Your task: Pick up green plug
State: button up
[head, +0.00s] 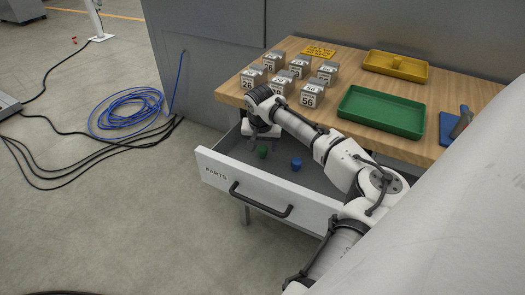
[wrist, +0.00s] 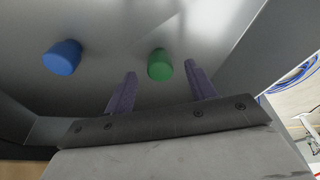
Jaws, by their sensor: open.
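The green plug (head: 262,151) stands inside the open drawer marked PARTS (head: 222,172), towards its left end. My gripper (head: 262,143) reaches down into the drawer over it. In the wrist view the green plug (wrist: 160,65) lies between and just beyond the two purple fingertips of my gripper (wrist: 161,82). The fingers are spread apart, with a gap on both sides of the plug. The gripper is open and holds nothing.
A blue plug (head: 296,164) stands in the drawer to the right of the green one; it also shows in the wrist view (wrist: 62,57). The drawer walls are close around the gripper. Above are numbered metal blocks (head: 300,66), a green tray (head: 382,111) and a yellow tray (head: 396,66) on the wooden bench.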

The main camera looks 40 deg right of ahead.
aim_at(262, 149)
jog(key=shift+x, duration=1.1)
jog(key=c, duration=1.1)
jog(key=shift+o, duration=0.2)
jog(key=shift+r, duration=0.15)
notch_tip(262, 149, up, 20)
jog(key=b, duration=0.1)
